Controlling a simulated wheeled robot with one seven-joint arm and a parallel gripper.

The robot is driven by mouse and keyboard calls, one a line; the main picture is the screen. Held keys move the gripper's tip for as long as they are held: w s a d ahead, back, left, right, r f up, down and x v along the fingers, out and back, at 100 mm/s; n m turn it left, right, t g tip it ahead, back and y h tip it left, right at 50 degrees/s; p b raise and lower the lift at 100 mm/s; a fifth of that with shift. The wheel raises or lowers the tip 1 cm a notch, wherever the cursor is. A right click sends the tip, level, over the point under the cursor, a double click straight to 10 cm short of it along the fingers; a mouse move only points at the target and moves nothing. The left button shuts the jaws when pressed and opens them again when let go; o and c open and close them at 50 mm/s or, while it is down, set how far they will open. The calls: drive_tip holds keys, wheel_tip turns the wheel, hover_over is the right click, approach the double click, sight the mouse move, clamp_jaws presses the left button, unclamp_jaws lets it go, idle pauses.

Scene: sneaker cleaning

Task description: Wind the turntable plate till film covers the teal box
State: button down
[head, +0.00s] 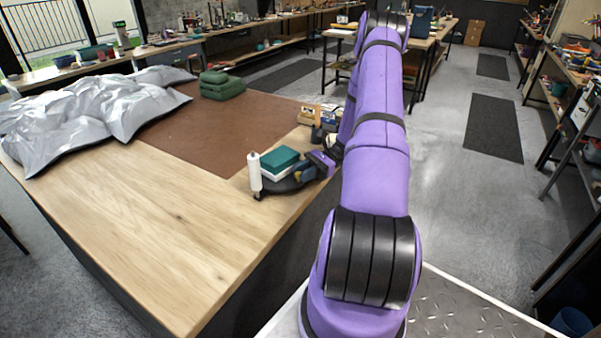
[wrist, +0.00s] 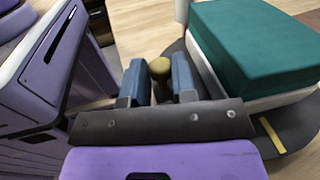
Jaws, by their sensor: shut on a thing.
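The teal box (head: 279,159) sits on the dark turntable plate (head: 284,187) near the table's right edge. Its upper part is bare teal and its lower part is white; I cannot tell whether the white is film. The teal box (wrist: 258,42) and dark plate (wrist: 303,128), with a yellow strip, also show in the wrist view. A white upright film roll (head: 254,174) stands just left of the box. My gripper (wrist: 160,78) is shut on a brassy knob (wrist: 160,67) beside the box, with a blue finger on each side. The knob's base is hidden.
Grey crumpled sheeting (head: 95,110) covers the table's far left. Green folded cushions (head: 222,84) lie on the brown mat (head: 205,125). Small boxes (head: 318,114) stand behind my gripper. The wooden table (head: 150,215) is clear in front.

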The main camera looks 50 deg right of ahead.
drive_tip(key=shift+w+d+n+g, duration=0.2)
drive_tip(key=shift+d+n+g, duration=0.35)
drive_tip(key=shift+g, duration=0.35)
drive_tip(key=shift+n+g, duration=0.25)
drive_tip(key=shift+g, duration=0.05)
drive_tip(key=c, duration=1.2)
unclamp_jaws()
drive_tip(key=d, duration=0.7)
drive_tip(key=s+d, duration=0.1)
drive_tip(key=d, duration=0.2)
drive_tip(key=shift+d, duration=0.4)
